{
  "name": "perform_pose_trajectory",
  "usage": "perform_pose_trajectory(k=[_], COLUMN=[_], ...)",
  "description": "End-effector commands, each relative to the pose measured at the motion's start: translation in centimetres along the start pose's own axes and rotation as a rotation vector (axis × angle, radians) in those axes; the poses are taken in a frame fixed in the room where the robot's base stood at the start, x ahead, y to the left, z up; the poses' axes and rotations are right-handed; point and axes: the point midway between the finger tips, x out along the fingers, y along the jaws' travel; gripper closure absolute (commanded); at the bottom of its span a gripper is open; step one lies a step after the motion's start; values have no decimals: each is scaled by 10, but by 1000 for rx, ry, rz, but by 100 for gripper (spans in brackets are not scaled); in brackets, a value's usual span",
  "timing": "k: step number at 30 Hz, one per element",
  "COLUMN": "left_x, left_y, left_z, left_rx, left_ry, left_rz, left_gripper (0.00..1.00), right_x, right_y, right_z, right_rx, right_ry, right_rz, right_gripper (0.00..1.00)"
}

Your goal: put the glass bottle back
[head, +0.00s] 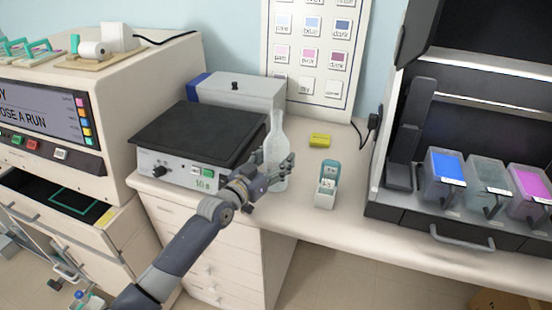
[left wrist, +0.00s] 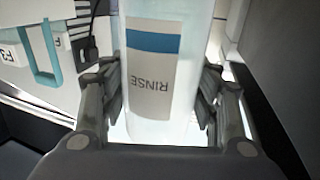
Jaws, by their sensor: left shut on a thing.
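The glass bottle (head: 275,142) is pale and translucent with a narrow neck. It stands upright near the front edge of the bench, right of the black-topped device. My left gripper (head: 276,170) is shut on the bottle's lower body from the front. In the left wrist view the bottle (left wrist: 195,60) fills the middle, between the fingers of my left gripper (left wrist: 160,105). Its label (left wrist: 150,75) reads RINSE, upside down there, under a blue band. I cannot tell whether the bottle's base touches the bench. My right gripper is not in view.
A black-topped device (head: 200,132) stands left of the bottle. A slide holder (head: 326,190) with a teal top and a yellow block (head: 319,140) are to the right. Staining tubs with blue (head: 446,168), grey and magenta contents stand at the far right. Bare bench (head: 345,165) lies between.

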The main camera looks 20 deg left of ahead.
Motion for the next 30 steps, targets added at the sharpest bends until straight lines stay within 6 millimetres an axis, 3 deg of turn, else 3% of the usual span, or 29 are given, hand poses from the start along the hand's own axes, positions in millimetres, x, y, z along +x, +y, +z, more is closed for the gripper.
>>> perform_pose_trajectory(k=[10, 11, 12, 24, 30], left_x=[0, 0, 0, -1, -25], left_y=[0, 0, 0, 0, 0], left_z=[2, 3, 3, 0, 3], left_rx=[0, 0, 0, 0, 0], left_ry=[6, 1, 1, 1, -1], left_rz=[0, 1, 1, 0, 0], left_gripper=[92, 39, 35, 35, 35], right_x=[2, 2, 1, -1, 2], right_y=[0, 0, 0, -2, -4], right_z=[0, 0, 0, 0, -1], right_rx=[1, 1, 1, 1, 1], right_ry=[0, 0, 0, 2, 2], right_rz=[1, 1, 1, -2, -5], right_gripper=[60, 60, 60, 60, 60])
